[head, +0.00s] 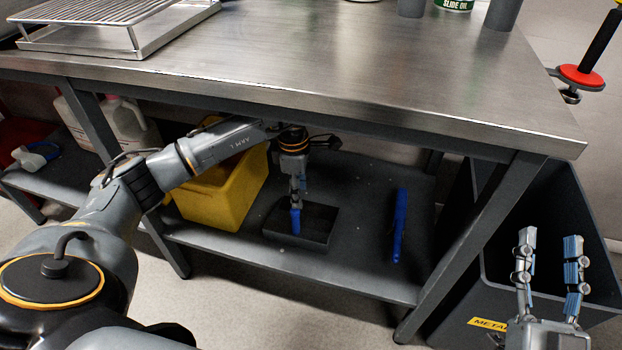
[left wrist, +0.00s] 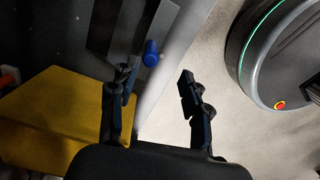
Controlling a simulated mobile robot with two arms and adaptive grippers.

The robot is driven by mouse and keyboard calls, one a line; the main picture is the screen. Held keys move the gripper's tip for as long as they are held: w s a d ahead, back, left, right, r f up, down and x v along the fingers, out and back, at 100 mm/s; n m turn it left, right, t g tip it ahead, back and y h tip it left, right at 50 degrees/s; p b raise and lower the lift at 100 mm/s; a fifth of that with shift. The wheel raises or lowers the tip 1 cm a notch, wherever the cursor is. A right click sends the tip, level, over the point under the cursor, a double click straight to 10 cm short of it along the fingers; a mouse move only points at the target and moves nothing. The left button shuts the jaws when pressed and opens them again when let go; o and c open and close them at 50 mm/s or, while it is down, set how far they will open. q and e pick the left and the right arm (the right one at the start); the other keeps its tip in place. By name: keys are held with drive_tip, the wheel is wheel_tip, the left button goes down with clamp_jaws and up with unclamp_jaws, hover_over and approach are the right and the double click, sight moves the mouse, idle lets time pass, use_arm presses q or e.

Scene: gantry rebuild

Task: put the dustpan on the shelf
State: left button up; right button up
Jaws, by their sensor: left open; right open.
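The dustpan (head: 318,228) looks like a dark, flat pan with a blue handle (head: 295,222). It lies on the dark lower shelf (head: 365,262) under the steel table. My left gripper (head: 297,198) points down just above the handle, its fingers partly hidden in the head view. In the left wrist view the fingers (left wrist: 156,78) are apart, with the round blue handle end (left wrist: 151,53) just beyond the tips and the dark pan (left wrist: 110,30) behind it. I cannot tell whether they touch. My right gripper (head: 550,237) is open and empty at the lower right.
A yellow bin (head: 222,195) stands left of the dustpan. A long blue object (head: 400,225) lies to its right. The table edge (head: 300,105) and legs frame the space. A dark bin labelled METAL (head: 490,322) stands right. A wire rack (head: 85,25) sits on the tabletop.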

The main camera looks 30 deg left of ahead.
use_arm(q)
drive_tip(key=s+d+f+h, duration=0.1)
drive_tip(key=s+d+h, duration=0.1)
drive_tip(key=d, duration=0.4)
drive_tip(key=s+d+f+h, duration=0.1)
drive_tip(key=s+d+h, duration=0.1)
drive_tip(key=d, duration=0.4)
drive_tip(key=s+d+r+n+g+h, duration=0.1)
drive_tip(key=s+d+r+h, duration=0.45)
drive_tip(key=d, duration=0.45)
drive_tip(key=s+d+r+n+g+h, duration=0.15)
drive_tip(key=s+d+r+h, duration=0.35)
drive_tip(key=d, duration=0.5)
drive_tip(key=w+a+r+n+t+h, duration=0.1)
drive_tip(key=a+r+n+t+h, duration=0.2)
drive_tip(key=r+n+t+h, duration=0.9)
drive_tip(key=w+a+n+t+y, duration=0.1)
drive_tip(key=a+n+t+y, duration=0.2)
drive_tip(key=n+y, duration=0.4)
drive_tip(key=w+a+r+n+t+y, duration=0.1)
drive_tip(key=a+n+t+y, duration=0.3)
drive_tip(key=n, duration=1)
drive_tip(key=w+a+n+t+y, duration=0.1)
drive_tip(key=a+n+t+y, duration=0.3)
drive_tip(key=n+y, duration=0.6)
drive_tip(key=shift+a+r+n+t, duration=0.15)
drive_tip(key=shift+a+n+t, duration=0.1)
drive_tip(key=shift+n+t, duration=0.5)
